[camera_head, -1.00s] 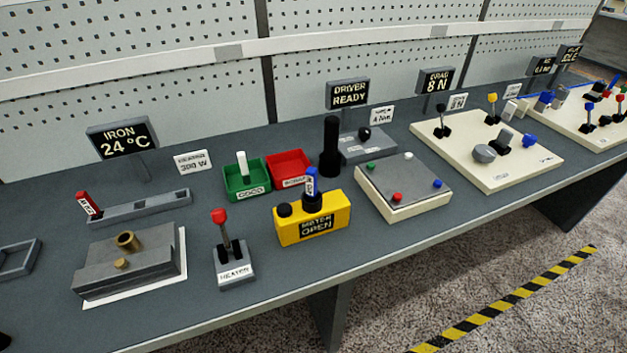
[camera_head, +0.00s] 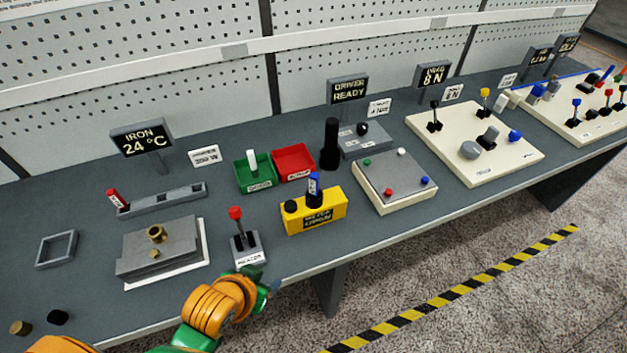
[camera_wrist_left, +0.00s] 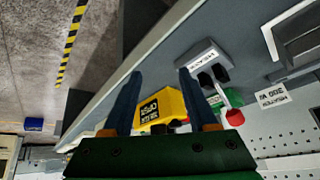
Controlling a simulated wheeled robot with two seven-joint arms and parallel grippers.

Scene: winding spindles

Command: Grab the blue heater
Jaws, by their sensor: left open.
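A small blue piece with a white label (camera_head: 313,186) stands upright in a black socket on the yellow meter box (camera_head: 318,215); I take it as the blue heater, but its label is too small to read. The yellow box also shows between my fingers in the left wrist view (camera_wrist_left: 165,105); the blue piece cannot be made out there. My left gripper (camera_head: 274,284) is at the table's front edge, in front of the heater lever and apart from the blue piece. In the left wrist view its two fingers (camera_wrist_left: 160,82) are spread and empty. My right gripper is not in view.
Green (camera_head: 243,181) and red (camera_head: 293,177) trays and a black post (camera_head: 330,140) stand behind.

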